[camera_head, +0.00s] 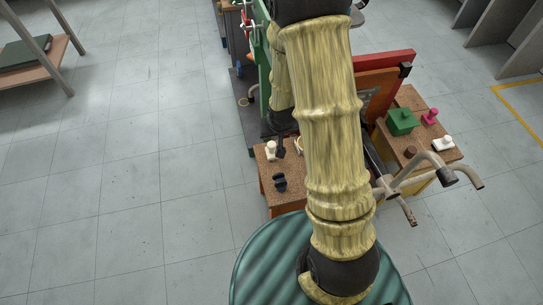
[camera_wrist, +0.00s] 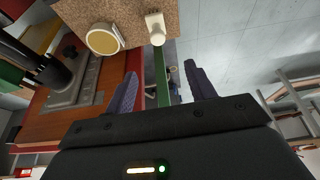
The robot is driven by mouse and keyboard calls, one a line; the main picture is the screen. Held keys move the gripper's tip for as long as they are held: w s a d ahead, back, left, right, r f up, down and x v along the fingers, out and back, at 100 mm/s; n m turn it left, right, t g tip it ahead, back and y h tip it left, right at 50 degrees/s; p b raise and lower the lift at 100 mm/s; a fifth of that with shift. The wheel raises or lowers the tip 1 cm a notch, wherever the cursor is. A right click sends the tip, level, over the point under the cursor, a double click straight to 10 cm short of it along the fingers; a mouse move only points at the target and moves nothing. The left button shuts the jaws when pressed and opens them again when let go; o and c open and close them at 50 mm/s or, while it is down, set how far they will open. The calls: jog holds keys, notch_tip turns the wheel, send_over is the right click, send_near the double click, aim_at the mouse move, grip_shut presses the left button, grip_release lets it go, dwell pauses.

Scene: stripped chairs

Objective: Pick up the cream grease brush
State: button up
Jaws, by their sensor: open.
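A small cream object (camera_wrist: 155,28), which looks like the cream grease brush, stands near the edge of a cork-coloured top in the wrist view. A cream object (camera_head: 271,150), likely the same one, shows on the cork-topped stand in the head view, left of my arm. My gripper (camera_wrist: 160,76) is open and empty in the wrist view. The cream object lies beyond its fingertips, apart from them. In the head view my arm hides much of the area around the gripper, so its exact distance cannot be told.
A round tin with yellow contents (camera_wrist: 103,39) stands beside the cream object. A small dark object (camera_head: 279,183) lies on the cork-topped stand (camera_head: 268,171). Another cork-topped table holds a green box (camera_head: 402,121), a pink item (camera_head: 430,117) and a white item (camera_head: 443,143).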

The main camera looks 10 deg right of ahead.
aim_at(272, 145)
jog(key=b+x, duration=0.3)
jog(key=x, duration=0.9)
jog(key=shift+w+f+b, duration=0.1)
jog(key=shift+b, duration=0.25)
jog(key=shift+d, duration=0.1)
jog(key=b+x, duration=0.2)
jog(key=x, duration=0.3)
jog(key=shift+d+f, duration=0.1)
jog(key=shift+s, duration=0.25)
jog(key=c, duration=1.1)
